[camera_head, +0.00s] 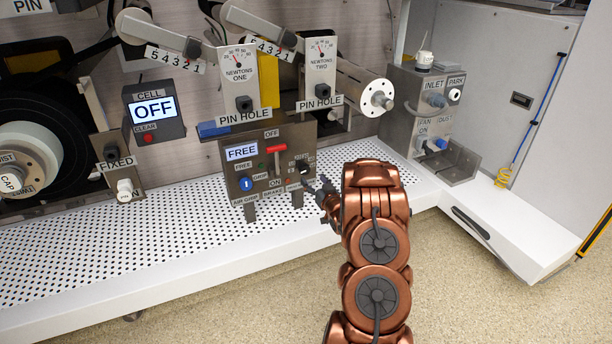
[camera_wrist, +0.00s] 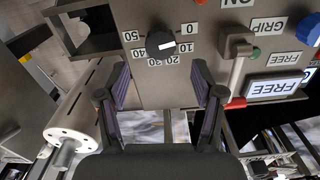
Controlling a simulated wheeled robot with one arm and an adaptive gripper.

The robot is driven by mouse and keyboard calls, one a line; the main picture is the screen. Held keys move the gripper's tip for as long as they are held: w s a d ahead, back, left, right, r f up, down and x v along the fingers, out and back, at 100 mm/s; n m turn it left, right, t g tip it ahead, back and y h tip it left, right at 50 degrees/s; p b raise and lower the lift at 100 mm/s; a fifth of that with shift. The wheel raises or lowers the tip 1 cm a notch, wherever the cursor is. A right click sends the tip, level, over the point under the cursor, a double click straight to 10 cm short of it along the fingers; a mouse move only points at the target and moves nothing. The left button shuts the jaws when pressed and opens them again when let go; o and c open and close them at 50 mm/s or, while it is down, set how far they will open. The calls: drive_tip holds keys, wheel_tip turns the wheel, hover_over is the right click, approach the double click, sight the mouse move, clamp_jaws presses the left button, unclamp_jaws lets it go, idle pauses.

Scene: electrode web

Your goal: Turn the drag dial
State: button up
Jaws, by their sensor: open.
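The dial is a black round knob (camera_wrist: 160,44) on the grey control panel, ringed by number plates from 0 to 50. It has a white mark pointing right, roughly between the 0 and 10 plates. The wrist view shows the panel upside down. My gripper (camera_wrist: 160,78) is open, its two fingers apart on either side below the knob in the picture, with nothing between them; I cannot tell whether they touch anything. In the head view my gripper (camera_head: 325,192) is at the panel's right edge, near the small dial (camera_head: 303,167), whose labels are too small to read.
A red-handled lever (camera_head: 276,151) and FREE display (camera_head: 242,152) share the panel; the lever (camera_wrist: 236,60) is close right of my fingers in the wrist view. A roller (camera_head: 365,90) is above right. An INLET box (camera_head: 420,105) stands right.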

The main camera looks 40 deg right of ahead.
sight(306, 170)
drive_tip(key=shift+b+x, duration=1.2)
drive_tip(key=shift+x, duration=2.5)
drive_tip(key=shift+r, duration=0.1)
drive_tip(key=c, duration=1.1)
